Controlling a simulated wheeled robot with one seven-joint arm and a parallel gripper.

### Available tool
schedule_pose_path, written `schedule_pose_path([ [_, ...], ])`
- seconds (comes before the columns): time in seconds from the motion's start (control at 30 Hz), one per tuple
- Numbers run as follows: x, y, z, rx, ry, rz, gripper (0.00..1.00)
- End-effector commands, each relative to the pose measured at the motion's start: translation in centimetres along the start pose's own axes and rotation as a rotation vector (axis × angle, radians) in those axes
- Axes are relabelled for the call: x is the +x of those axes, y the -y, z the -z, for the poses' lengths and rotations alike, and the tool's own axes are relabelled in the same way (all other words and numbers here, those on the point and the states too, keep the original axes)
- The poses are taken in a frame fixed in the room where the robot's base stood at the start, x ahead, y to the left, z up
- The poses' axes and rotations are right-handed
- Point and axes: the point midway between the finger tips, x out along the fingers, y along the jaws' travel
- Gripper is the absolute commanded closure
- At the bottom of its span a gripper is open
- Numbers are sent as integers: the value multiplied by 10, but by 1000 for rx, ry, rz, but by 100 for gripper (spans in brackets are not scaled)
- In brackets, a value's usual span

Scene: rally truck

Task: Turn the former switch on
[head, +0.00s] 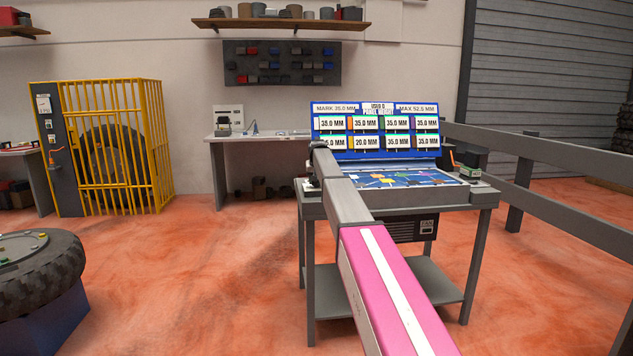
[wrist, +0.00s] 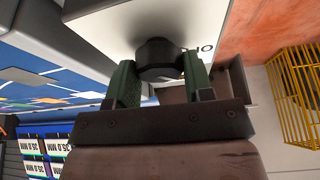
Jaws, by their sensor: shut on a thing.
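A black round knob (wrist: 158,56), which looks like the former switch, sits on a pale box face (wrist: 112,22) in the wrist view. My gripper (wrist: 160,66) has its two green-padded fingers on either side of the knob and is shut on it. Dark lettering (wrist: 205,49) beside the knob is partly covered by the right finger, so I cannot read the switch position. In the head view my arm reaches to the left edge of the workbench (head: 476,198) and hides most of the switch there.
A blue panel with millimetre labels (head: 376,158) stands at the back of the workbench, above a mat with coloured pieces (head: 410,179). A grey railing (head: 560,165) runs along the right. A yellow cage (head: 155,140) and a big tyre (head: 45,265) stand left. Open floor lies between.

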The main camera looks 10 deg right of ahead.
Motion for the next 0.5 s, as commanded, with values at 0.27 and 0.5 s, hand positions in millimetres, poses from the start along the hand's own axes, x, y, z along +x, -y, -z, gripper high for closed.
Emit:
schedule_pose_path([
  [0.27,0,1,0,242,1,-103,76],
  [0.5,0,2,1,453,1,-190,76],
])
